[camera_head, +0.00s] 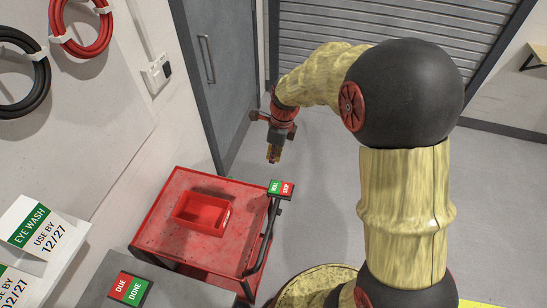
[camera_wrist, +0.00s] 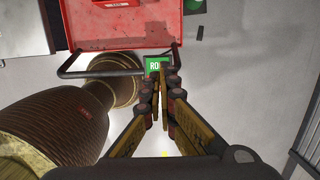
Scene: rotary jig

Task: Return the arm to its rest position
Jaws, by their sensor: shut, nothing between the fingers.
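My gripper (camera_head: 272,156) hangs at the end of my bent arm in the head view, pointing down. It is in the air above the floor, beyond the handle end of the red cart (camera_head: 160,236). In the wrist view my gripper (camera_wrist: 161,74) has its two fingers shut with nothing between them. The fingertips overlap part of the green sign (camera_wrist: 153,63) on the cart handle, so only "RO" reads there. I cannot tell the exact height of the fingers above it.
The cart holds a small red bin (camera_head: 203,213). Its black handle (camera_head: 268,235) carries a green and red ROLL/STOP sign (camera_head: 281,188). A grey door (camera_head: 215,70) and a roller shutter (camera_head: 340,25) stand behind. A DUE/DONE sign (camera_head: 128,288) is at lower left. Grey floor beyond the cart is clear.

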